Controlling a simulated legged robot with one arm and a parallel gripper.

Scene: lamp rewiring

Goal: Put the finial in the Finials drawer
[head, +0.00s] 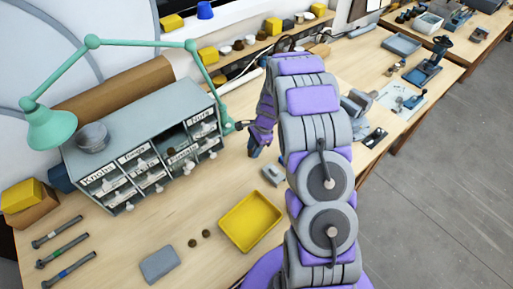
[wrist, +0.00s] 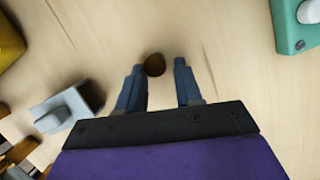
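My gripper (head: 254,147) hangs low over the table, right of the grey drawer cabinet (head: 138,122). In the wrist view its two fingers (wrist: 160,68) are apart. A small round brown piece (wrist: 154,64), apparently the finial, lies on the wood at the fingertips, closer to the left one. I cannot tell whether it touches that finger. The head view does not show this piece; my gripper seems to cover it. The cabinet front has labelled drawers. One label in the middle right (head: 182,156) seems to read Finials, with a dark opening above it.
A teal lamp base (wrist: 299,24) stands near the gripper. A small grey block (wrist: 62,110) and a yellow tray (head: 251,220) lie nearby. Two brown round pieces (head: 199,238) and a grey box (head: 160,264) lie toward the front. Bare wood surrounds the brown piece.

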